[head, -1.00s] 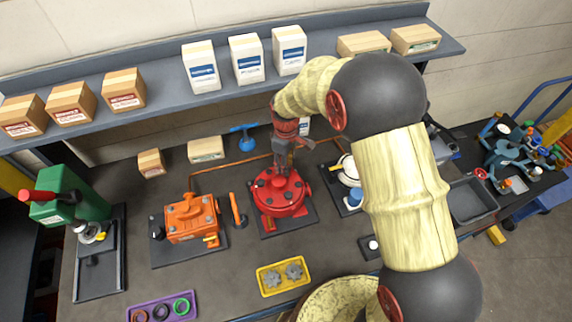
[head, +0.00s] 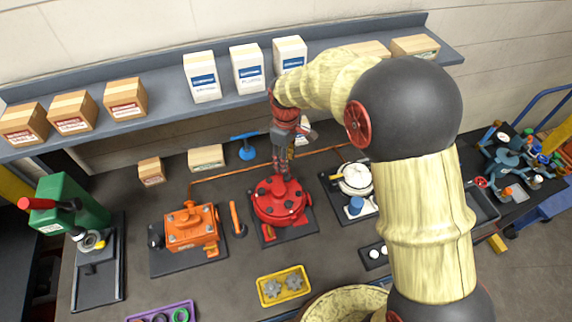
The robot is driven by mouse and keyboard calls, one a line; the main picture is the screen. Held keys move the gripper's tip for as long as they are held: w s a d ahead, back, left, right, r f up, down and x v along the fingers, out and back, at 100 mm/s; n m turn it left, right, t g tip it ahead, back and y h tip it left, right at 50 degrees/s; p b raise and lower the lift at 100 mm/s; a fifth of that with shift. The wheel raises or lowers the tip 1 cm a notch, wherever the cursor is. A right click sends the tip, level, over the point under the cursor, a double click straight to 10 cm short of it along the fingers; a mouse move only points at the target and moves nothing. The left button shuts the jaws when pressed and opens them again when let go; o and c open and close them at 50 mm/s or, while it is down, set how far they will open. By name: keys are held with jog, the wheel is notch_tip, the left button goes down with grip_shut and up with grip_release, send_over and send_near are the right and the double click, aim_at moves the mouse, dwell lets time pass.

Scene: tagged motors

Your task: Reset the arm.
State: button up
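My arm, pale yellow with dark joints, reaches in from the lower right. My gripper (head: 283,168), dark grey below a red-brown wrist, points down just over the red round motor (head: 280,203) on its dark base plate. The fingers are small and dark against the motor and bench, so I cannot tell whether they are open or shut. I see nothing clearly held in them. I cannot tell if the tips touch the motor's top.
An orange motor (head: 190,228) and an orange upright part (head: 237,220) stand to the left, near a green press (head: 70,210). A yellow tray (head: 264,291) with gears lies in front. A shelf (head: 170,122) with boxes runs behind the arm. A white-topped unit (head: 356,178) stands right.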

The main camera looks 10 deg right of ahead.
jog(key=shift+r, duration=0.1)
dwell(0.6)
jog(key=shift+m, duration=0.3)
jog(key=s+d+r+m+t+b, duration=0.2)
jog(key=s+d+r+m+b, duration=0.1)
jog(key=s, duration=0.5)
jog(key=s+d+r+m+t+b, duration=0.1)
jog(key=s+d+r+m+b, duration=0.2)
jog(key=s, duration=0.6)
jog(key=s+d+r+m+t+b, duration=0.2)
jog(key=s+d+m+b, duration=0.2)
jog(key=s, duration=0.5)
jog(key=d+b, duration=0.2)
jog(key=shift+s+d+r+t+b, duration=0.25)
jog(key=shift+d+r+t+b, duration=0.05)
jog(key=shift+r+b, duration=0.1)
